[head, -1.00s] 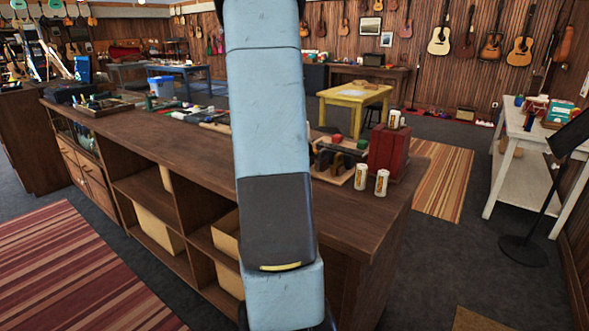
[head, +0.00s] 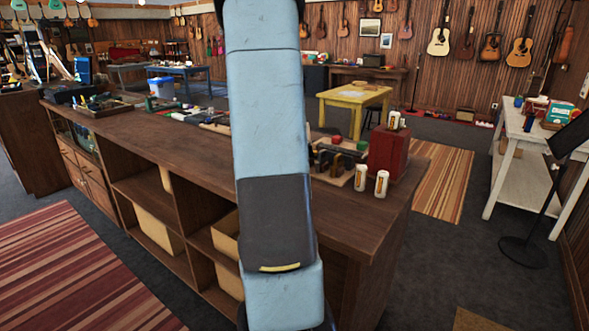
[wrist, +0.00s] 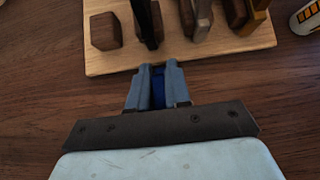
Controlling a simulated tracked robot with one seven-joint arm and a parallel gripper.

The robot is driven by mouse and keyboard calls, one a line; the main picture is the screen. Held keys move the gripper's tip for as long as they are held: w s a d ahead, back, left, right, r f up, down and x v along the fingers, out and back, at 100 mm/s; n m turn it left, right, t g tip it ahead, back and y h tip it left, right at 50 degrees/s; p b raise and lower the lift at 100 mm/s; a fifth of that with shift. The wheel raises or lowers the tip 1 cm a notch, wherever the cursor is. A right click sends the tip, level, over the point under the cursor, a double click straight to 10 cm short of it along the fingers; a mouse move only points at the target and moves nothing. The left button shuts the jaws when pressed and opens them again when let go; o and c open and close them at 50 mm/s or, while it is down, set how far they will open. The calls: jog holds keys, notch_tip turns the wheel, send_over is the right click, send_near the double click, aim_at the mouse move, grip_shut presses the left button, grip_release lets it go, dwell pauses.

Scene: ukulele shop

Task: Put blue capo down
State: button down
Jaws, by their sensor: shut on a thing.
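My gripper (wrist: 157,86) is shut on the blue capo (wrist: 157,92) in the wrist view. Only a narrow blue strip of the capo shows between the two fingers. The fingertips are at the near edge of a light wooden board (wrist: 102,62) that carries several dark wooden blocks and upright capo-like pieces. I cannot tell whether the capo touches the board or the counter. In the head view my arm covers the gripper and the capo.
The wooden counter (head: 150,146) holds the board, a red box (head: 388,153) and white cans (head: 381,184) at its right end. One can (wrist: 306,16) shows at the right of the wrist view. The counter's near middle is clear.

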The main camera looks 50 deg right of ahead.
jog(key=shift+r, duration=0.15)
jog(key=shift+r, duration=0.35)
notch_tip(320, 180, up, 2)
jog(key=shift+r, duration=0.25)
jog(key=s+a+r, duration=0.8)
jog(key=s+r, duration=0.1)
jog(key=s, duration=0.2)
jog(key=shift+a+r, duration=0.25)
jog(key=shift+a, duration=0.15)
